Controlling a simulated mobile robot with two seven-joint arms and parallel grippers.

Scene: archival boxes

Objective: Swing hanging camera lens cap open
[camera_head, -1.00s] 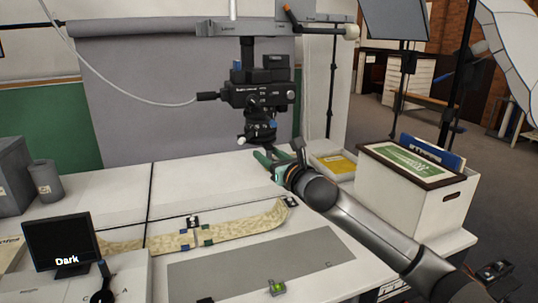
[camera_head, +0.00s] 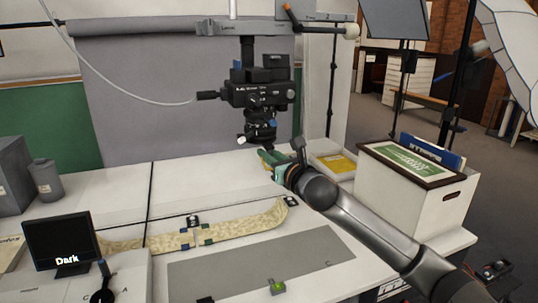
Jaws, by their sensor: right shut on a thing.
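The black camera (camera_head: 258,92) hangs from the overhead bar, its lens (camera_head: 260,125) pointing down. A small light lens cap part (camera_head: 241,140) shows at the lower left of the lens. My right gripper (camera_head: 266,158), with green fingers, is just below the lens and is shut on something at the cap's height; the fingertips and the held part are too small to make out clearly. A small monitor (camera_head: 58,243) at the lower left reads "Dark". My left gripper is not in view.
A long patterned strip (camera_head: 235,225) lies across the white table beside a grey mat (camera_head: 262,262). A white box (camera_head: 410,190) with a framed green print stands at the right. A cable runs to the camera's left side.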

